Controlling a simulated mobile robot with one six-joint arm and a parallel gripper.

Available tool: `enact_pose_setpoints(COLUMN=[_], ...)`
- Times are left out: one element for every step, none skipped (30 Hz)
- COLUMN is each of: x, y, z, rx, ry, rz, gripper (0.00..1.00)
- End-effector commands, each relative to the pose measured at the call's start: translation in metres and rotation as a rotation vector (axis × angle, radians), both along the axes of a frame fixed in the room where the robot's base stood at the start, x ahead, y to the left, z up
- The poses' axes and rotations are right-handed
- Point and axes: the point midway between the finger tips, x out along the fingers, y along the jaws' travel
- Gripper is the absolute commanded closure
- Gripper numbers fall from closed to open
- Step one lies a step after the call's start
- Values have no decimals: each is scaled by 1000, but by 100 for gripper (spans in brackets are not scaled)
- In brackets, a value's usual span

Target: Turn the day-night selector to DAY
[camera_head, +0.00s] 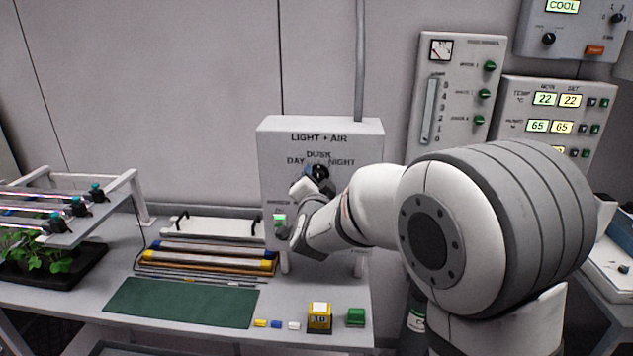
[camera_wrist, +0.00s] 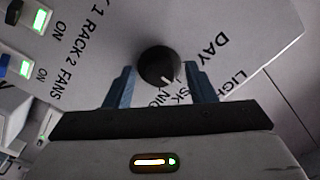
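The day-night selector (camera_wrist: 158,66) is a round black knob on the LIGHT + AIR panel (camera_head: 276,150). In the head view the knob (camera_head: 319,171) sits below the DUSK label, between DAY and NIGHT, partly hidden by my arm. In the wrist view its pale pointer mark faces the partly hidden DUSK and NIGHT lettering; I cannot tell which exactly. My gripper (camera_wrist: 160,76) is open, with one blue-grey finger on each side of the knob and visible gaps. In the head view my gripper (camera_head: 311,182) is at the panel front; its fingers are hard to make out.
Lit green switches (camera_wrist: 26,66) for rack fans sit on the same panel. Below, the bench holds a green mat (camera_head: 180,303), light tubes (camera_head: 210,258), a yellow box (camera_head: 319,318) and a green box (camera_head: 356,317). Other control panels (camera_head: 455,90) hang to the right.

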Motion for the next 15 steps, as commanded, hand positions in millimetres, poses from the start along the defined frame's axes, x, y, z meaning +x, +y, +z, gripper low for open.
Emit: enact_pose_setpoints(x=[0,0,0,0,0,0,0,0,0,0,0,0,0,0,0], y=[0,0,0,0,0,0,0,0,0,-1,-1,-1,-1,-1,-1], z=[0,0,0,0,0,0,0,0,0,0,0,0,0,0,0], rx=[0,0,0,0,0,0,0,0,0,0,0,0,0,0,0], ry=[0,0,0,0,0,0,0,1,1,1,1,1,0,0,0], rz=[0,0,0,0,0,0,0,-1,-1,-1,-1,-1,-1,-1,-1], gripper=[53,55,59,61,64,67,69,72,75,78,80,83,86,88,92])
